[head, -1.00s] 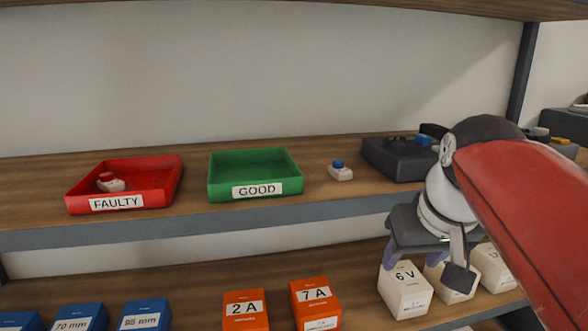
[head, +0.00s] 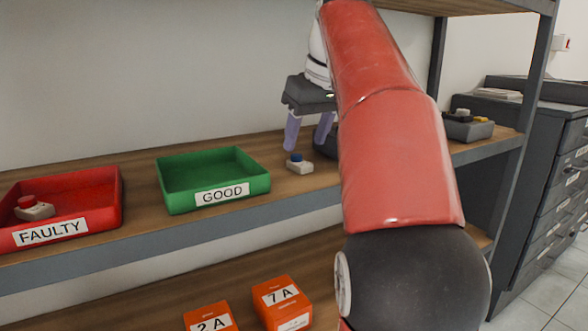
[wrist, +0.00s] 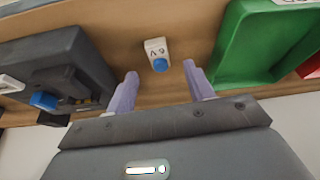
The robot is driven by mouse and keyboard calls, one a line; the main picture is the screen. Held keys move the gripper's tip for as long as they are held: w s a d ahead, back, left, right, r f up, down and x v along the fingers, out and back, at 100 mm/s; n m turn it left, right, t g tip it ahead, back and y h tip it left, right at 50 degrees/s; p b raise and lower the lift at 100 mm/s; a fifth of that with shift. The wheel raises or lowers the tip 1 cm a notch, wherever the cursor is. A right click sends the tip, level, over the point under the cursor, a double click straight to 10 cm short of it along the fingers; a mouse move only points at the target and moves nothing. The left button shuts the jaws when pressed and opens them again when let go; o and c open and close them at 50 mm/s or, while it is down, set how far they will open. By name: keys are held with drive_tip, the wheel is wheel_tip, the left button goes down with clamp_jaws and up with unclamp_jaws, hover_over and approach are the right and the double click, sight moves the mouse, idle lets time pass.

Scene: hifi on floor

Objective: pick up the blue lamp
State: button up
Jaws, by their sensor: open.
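The blue lamp (head: 296,158) has a blue cap on a small white base. It stands on the upper shelf, right of the green GOOD tray. In the wrist view the blue lamp (wrist: 160,65) lies beyond the fingertips, roughly in line with the gap between them. My gripper (head: 309,145) is open and empty above the shelf, fingers pointing down, close to the lamp. In the wrist view its two pale purple fingers (wrist: 162,80) are spread apart and do not touch the lamp.
The green GOOD tray (head: 262,184) is empty. The red FAULTY tray (head: 100,222) holds a red-capped lamp (head: 34,208). A dark tester (wrist: 60,70) with a blue part stands on the lamp's other side. Orange boxes (head: 283,303) stand on the lower shelf. Bare shelf surrounds the lamp.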

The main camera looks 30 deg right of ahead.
sight(299, 156)
drive_tip(key=b+x, duration=0.1)
drive_tip(key=x, duration=0.3)
drive_tip(key=shift+w+d+f, duration=0.1)
drive_tip(key=shift+f, duration=0.3)
drive_tip(key=c, duration=1)
drive_tip(key=shift+r, duration=0.15)
drive_tip(key=shift+c, duration=0.2)
drive_tip(key=shift+r, duration=0.6)
wheel_tip(299, 156, up, 2)
drive_tip(key=shift+r+p, duration=0.15)
drive_tip(key=shift+p, duration=0.7)
drive_tip(key=s+d+b, duration=0.2)
drive_tip(key=s, duration=1.6)
drive_tip(key=shift+d+b, duration=0.2)
drive_tip(key=shift+b, duration=0.15)
